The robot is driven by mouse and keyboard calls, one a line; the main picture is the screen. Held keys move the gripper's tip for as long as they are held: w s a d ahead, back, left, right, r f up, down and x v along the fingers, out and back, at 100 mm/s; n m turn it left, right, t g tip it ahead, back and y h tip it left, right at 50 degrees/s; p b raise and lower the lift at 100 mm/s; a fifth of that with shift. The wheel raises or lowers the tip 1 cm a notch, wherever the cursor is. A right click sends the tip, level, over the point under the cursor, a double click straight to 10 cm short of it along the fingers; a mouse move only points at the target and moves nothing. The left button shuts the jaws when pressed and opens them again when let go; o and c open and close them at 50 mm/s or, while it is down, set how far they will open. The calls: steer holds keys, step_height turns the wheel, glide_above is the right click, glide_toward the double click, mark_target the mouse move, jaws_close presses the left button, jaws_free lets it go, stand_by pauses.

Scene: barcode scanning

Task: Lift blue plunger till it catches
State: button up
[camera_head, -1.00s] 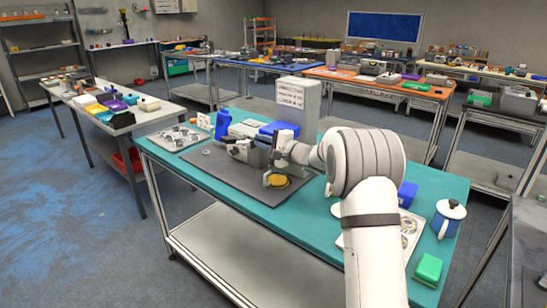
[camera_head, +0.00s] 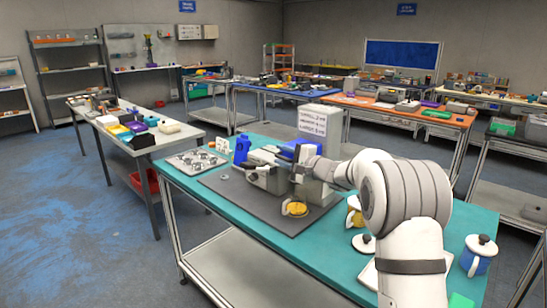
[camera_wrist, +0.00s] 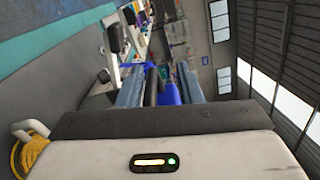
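A grey machine (camera_head: 262,172) stands on the dark mat. A blue part (camera_head: 300,150) shows at its back, beside the tall grey sign block; I cannot tell whether this is the plunger. My gripper (camera_head: 302,176) is at the machine's right side, above the mat, with its fingertips small and partly hidden. In the wrist view, the two grey-blue fingers of my gripper (camera_wrist: 160,84) stand apart. A black rod (camera_wrist: 151,86) and a blue piece (camera_wrist: 169,92) show between them. I cannot tell whether the fingers touch either.
A yellow-topped round piece (camera_head: 295,208) sits on the mat below my gripper; its yellow also shows in the wrist view (camera_wrist: 33,152). A tray of round parts (camera_head: 195,160) lies left. A blue lidded mug (camera_head: 477,256) stands right. The teal table's front strip is clear.

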steer(key=shift+d+f, duration=0.1)
steer(key=shift+s+d, duration=0.25)
steer(key=shift+d, duration=0.05)
steer(key=b+v, duration=0.2)
steer(key=v, duration=0.5)
